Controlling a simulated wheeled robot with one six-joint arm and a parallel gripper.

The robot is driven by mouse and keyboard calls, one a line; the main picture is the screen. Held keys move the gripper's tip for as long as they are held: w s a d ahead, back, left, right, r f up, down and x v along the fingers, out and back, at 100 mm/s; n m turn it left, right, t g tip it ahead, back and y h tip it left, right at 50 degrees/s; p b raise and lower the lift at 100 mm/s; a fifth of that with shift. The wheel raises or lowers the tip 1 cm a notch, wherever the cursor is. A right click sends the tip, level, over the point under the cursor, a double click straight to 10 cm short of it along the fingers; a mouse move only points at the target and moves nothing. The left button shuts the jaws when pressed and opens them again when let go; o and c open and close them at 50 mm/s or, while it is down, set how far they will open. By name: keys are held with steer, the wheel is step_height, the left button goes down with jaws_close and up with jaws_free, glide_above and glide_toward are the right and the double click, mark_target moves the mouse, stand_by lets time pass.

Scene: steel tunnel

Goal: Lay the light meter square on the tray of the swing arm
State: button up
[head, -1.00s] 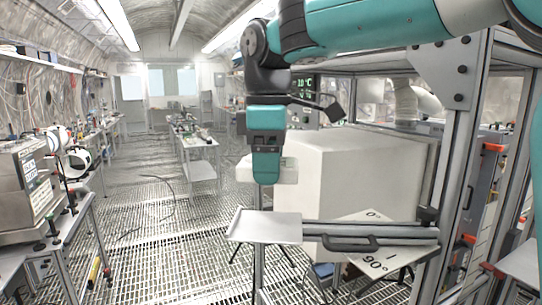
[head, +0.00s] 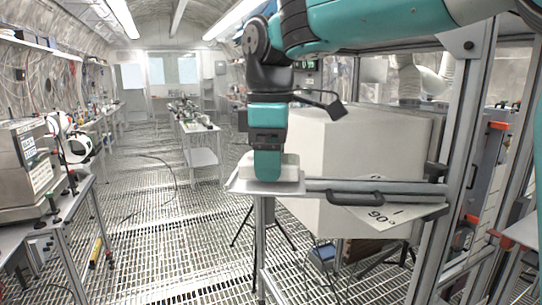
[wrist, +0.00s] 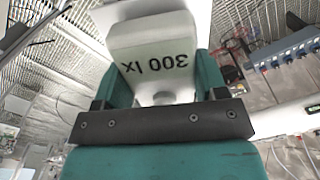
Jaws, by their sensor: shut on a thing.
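My gripper (head: 267,178) points down and is shut on the light meter (head: 291,171), a white block that shows on both sides of the fingers. In the wrist view the meter (wrist: 155,45) sits between the teal fingers, its "300 lx" marking upside down. The pale tray (head: 236,186) of the swing arm is directly below and around the meter. The meter looks very low over the tray or on it; I cannot tell whether they touch. The gripper hides much of the meter and tray. The swing arm (head: 400,187) runs right from the tray to a frame post.
A large white box (head: 360,150) stands close behind the swing arm. A dark handle (head: 355,198) and an angle plate marked 90° (head: 380,214) are on the arm's right part. A metal frame post (head: 458,150) rises at right. Grating floor lies open to the left.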

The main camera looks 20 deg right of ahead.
steer(key=shift+f+b, duration=0.3)
steer(key=shift+f, duration=0.2)
stand_by(0.3)
steer(key=o, duration=1)
steer(key=shift+o, duration=0.2)
steer(key=shift+r, duration=0.15)
step_height(320, 180, up, 17)
steer(key=p, duration=0.1)
steer(key=shift+r, duration=0.15)
